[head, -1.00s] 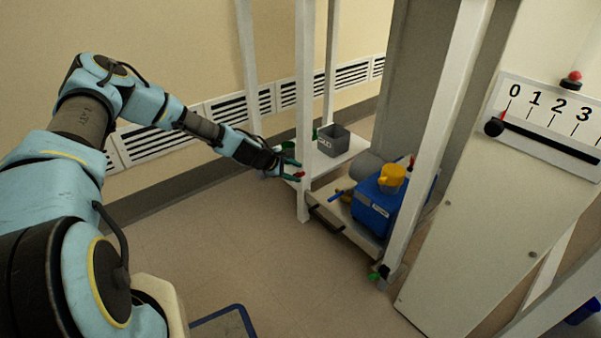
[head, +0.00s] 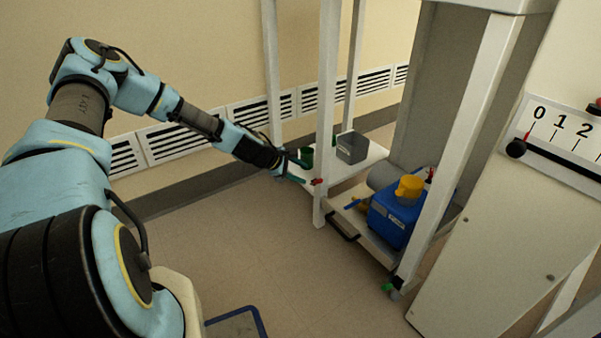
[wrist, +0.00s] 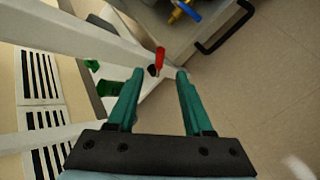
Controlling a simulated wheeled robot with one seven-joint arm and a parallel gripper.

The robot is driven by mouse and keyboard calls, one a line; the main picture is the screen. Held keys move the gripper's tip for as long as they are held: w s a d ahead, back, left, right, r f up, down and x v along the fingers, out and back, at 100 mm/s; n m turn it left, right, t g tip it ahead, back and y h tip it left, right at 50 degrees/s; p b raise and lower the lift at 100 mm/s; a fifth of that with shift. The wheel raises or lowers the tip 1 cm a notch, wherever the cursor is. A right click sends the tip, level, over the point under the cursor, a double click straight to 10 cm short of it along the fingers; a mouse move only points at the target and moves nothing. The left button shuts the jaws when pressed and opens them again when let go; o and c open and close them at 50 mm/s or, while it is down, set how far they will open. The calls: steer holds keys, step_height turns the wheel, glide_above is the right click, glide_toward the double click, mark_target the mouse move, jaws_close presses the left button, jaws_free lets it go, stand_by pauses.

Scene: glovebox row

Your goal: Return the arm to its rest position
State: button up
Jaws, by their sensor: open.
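My arm reaches from the left of the head view toward the white frame, with the elbow raised. My gripper (head: 297,170) is open at the near left post of the frame. In the wrist view its two green fingers (wrist: 160,75) stand apart with nothing held between them. A small red-handled part (wrist: 159,60) shows just beyond and between the fingertips.
A white post (head: 327,120) stands close to my gripper. The low shelf holds a grey bin (head: 351,148) and a green item (head: 306,157). To the right are a blue container (head: 392,218) with a yellow top and a cabinet with a number scale (head: 560,132). The floor in front is clear.

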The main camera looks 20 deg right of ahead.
steer(key=s+a+r+m+y, duration=0.4)
steer(key=a+r, duration=0.4)
steer(key=a, duration=0.4)
steer(key=s+a+r+m+y, duration=0.25)
steer(key=s+a+r, duration=0.5)
steer(key=a, duration=0.55)
steer(key=s+a+r+m+y, duration=0.4)
steer(key=a+r, duration=0.4)
steer(key=a, duration=0.4)
step_height(320, 180, up, 32)
steer(key=h+p, duration=0.1)
steer(key=p, duration=3.1)
steer(key=shift+s+a+r, duration=0.25)
steer(key=shift+s+a, duration=0.05)
steer(key=shift+s, duration=0.05)
steer(key=shift+h, duration=0.25)
steer(key=shift+c, duration=0.2)
